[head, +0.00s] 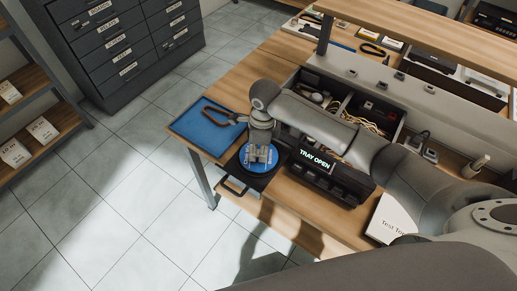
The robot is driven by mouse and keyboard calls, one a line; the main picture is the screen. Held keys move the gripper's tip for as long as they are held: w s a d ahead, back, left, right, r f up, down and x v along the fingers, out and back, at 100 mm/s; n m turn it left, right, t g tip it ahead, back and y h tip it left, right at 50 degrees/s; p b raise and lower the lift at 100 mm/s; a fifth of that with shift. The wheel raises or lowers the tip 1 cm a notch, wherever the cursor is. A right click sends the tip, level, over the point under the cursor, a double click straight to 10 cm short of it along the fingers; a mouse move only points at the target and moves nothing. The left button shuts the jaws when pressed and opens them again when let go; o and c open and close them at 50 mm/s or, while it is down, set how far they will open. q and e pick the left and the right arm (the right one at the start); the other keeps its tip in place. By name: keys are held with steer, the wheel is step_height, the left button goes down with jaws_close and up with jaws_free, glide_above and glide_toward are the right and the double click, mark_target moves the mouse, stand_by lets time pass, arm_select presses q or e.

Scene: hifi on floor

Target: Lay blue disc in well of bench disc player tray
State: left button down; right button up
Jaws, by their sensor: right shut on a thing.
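The disc player (330,182) sits on the wooden bench, and its display reads "TRAY OPEN". Its black tray (236,171) sticks out toward the bench's front edge. The blue disc (262,178) is over the tray, with light lettering on its top. My right gripper (259,157) points down and is shut on the blue disc, covering its middle. The well is hidden under the disc and gripper. I cannot tell whether the disc touches the tray or is just above it. My left gripper is not in view.
A blue mat (196,124) with pliers (222,113) lies left of the tray. An open compartment box with cables (366,122) stands behind the player. A white booklet (388,222) lies to the right. A dark drawer cabinet (125,45) stands across the tiled floor.

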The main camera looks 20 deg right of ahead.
steer(key=shift+f+b, duration=0.3)
stand_by(0.4)
steer(key=o, duration=1)
steer(key=shift+c, duration=0.2)
steer(key=shift+r, duration=0.15)
step_height(320, 180, up, 12)
steer(key=shift+s+d, duration=0.15)
steer(key=shift+d, duration=0.25)
step_height(320, 180, up, 7)
steer(key=p, duration=0.3)
